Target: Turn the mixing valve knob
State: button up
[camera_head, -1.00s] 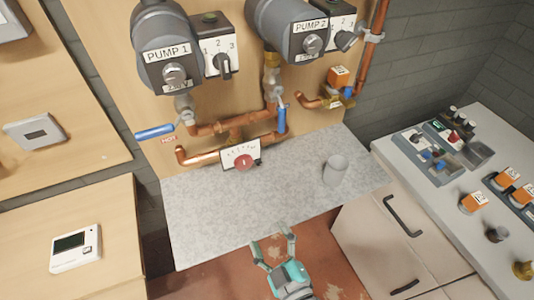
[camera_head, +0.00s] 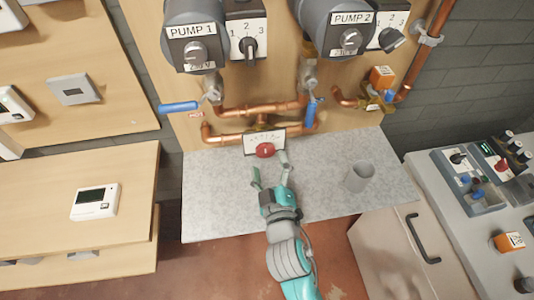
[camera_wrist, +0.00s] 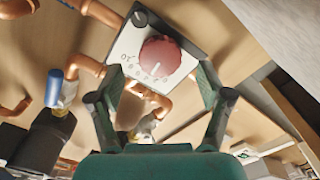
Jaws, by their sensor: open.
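The mixing valve knob (camera_head: 265,150) is a round red knob on a white scale plate (camera_head: 250,141), fixed to copper pipe low on the wooden board. In the wrist view the red knob (camera_wrist: 160,55) has a white pointer mark and sits on the white plate (camera_wrist: 125,50) with printed numbers. My gripper (camera_head: 270,168) is open and empty, just below and in front of the knob. In the wrist view my gripper's fingers (camera_wrist: 160,82) stand apart on either side of the knob, short of it. I see no contact.
A blue valve handle (camera_head: 310,114) hangs just right of the plate, and another blue handle (camera_head: 180,106) points left. Copper pipes (camera_head: 225,138) run around the knob. The counter's left part is clear.

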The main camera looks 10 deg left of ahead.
aim_at(266, 154)
jog(key=shift+x, duration=1.7)
jog(key=shift+c, duration=0.2)
